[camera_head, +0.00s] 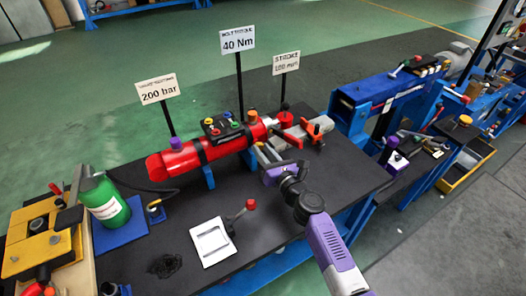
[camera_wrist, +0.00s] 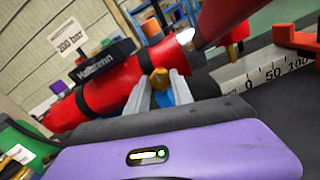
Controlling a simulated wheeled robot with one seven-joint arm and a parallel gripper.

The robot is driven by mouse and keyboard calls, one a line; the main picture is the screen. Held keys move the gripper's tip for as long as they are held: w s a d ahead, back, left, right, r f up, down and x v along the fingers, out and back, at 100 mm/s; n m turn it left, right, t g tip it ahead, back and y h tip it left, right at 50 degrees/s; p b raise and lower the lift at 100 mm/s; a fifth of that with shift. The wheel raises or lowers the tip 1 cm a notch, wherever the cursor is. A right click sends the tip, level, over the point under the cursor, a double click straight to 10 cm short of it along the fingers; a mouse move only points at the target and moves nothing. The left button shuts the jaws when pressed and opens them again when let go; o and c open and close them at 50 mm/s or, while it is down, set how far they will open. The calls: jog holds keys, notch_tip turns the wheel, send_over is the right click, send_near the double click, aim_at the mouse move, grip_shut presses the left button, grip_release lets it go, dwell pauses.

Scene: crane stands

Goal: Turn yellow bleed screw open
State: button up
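The yellow bleed screw (camera_wrist: 160,79) shows in the wrist view as a small yellow-orange knob against the red cylinder (camera_wrist: 112,90). My gripper (camera_wrist: 160,88) has its two grey fingers apart, one on each side of the screw in that view. Blue shows between the fingers below the screw. I cannot tell whether either finger touches it. In the head view my gripper (camera_head: 267,152) is at the near side of the red cylinder (camera_head: 205,150), by its right half. There the screw cannot be made out.
The cylinder lies on a black bench (camera_head: 225,205). A red-knobbed lever (camera_head: 250,205), white plate (camera_head: 212,241) and green bottle (camera_head: 104,202) stand left of my arm. A red clamp (camera_head: 318,128) is right of the gripper. Sign posts stand behind.

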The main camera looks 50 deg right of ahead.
grip_shut()
jog(key=n+b, duration=0.4)
jog(key=n, duration=0.6)
jog(key=n+b, duration=0.4)
jog(key=n, duration=0.6)
jog(key=shift+a+f+n, duration=0.15)
jog(key=shift+f+n, duration=0.05)
jog(key=shift+n, duration=0.2)
dwell(0.4)
jog(key=o, duration=0.8)
grip_release()
